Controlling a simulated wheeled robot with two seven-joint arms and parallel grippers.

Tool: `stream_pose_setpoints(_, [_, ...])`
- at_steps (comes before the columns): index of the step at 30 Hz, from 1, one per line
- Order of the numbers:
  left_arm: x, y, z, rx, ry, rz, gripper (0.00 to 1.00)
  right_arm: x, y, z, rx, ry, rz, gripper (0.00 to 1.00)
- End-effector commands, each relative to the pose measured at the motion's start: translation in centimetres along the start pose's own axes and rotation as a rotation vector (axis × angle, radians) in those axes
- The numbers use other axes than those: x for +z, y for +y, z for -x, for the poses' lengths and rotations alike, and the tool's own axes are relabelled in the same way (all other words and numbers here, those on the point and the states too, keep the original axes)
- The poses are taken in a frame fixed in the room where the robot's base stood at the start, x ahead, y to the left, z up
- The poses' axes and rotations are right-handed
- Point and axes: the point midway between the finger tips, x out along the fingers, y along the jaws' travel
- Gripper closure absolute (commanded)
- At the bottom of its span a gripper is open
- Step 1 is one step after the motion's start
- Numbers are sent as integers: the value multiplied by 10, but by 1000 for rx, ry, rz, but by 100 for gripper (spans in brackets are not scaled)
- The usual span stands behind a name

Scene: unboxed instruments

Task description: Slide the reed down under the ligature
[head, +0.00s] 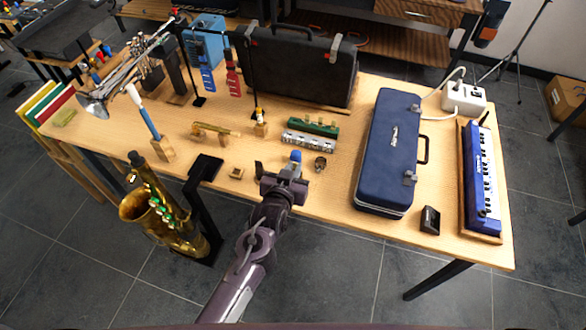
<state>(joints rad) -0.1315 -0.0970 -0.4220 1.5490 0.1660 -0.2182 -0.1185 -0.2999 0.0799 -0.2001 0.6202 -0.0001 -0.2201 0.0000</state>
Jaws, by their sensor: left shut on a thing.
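My left gripper (291,171) is low over the front part of the wooden table, shut on a small blue piece (295,156) that shows at its fingertips. I cannot tell whether this piece is the reed; the fingers hide its lower part. A small brown ring-like piece (320,163) lies just right of the gripper; whether it is the ligature is too small to tell. My right gripper is not in view.
A small wooden block (236,174) lies left of the gripper. Green and silver harmonicas (308,138) lie behind it. A blue case (393,150) stands to the right. Bare tabletop (335,195) lies between gripper and case.

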Motion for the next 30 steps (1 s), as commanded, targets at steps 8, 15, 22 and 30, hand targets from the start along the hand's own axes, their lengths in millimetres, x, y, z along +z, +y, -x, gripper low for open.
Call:
stream_pose_setpoints(8, [4,0,-2,0,0,0,100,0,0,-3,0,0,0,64])
stream_pose_setpoints(15, [7,0,-3,0,1,0,100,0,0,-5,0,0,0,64])
stream_pose_setpoints(22, [11,0,-4,0,1,0,100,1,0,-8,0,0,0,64])
stream_pose_setpoints(30, [15,0,-6,0,1,0,100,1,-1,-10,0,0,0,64])
